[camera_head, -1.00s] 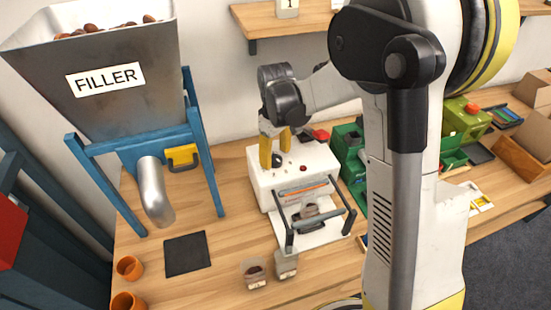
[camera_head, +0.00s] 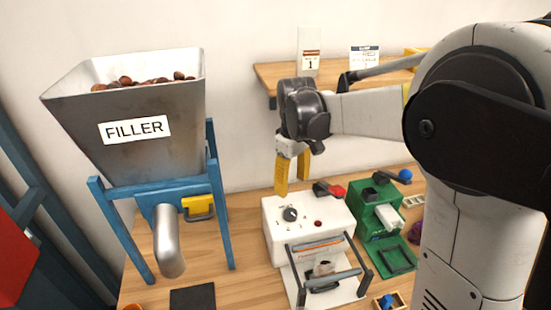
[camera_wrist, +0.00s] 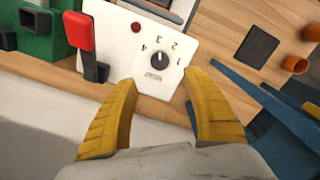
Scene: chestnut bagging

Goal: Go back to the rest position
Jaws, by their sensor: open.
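My gripper (camera_head: 292,172) has yellow fingers and hangs above the back of the white sealing machine (camera_head: 337,213). The fingers are apart with nothing between them. In the wrist view my gripper (camera_wrist: 160,112) is open above the machine's top (camera_wrist: 150,35), which has a black dial (camera_wrist: 159,59) with numbers, a red button (camera_wrist: 136,27) and a red-handled lever (camera_wrist: 80,40). A small bag with dark contents (camera_head: 324,268) is at the machine's front, behind its dark bar.
The grey filler hopper (camera_head: 120,120) with chestnuts stands on a blue frame (camera_head: 218,200) at left. A green machine (camera_head: 372,225) stands right of the white one. A wall shelf (camera_head: 335,76) is behind my arm. A black mat (camera_head: 193,299) lies in front of the filler.

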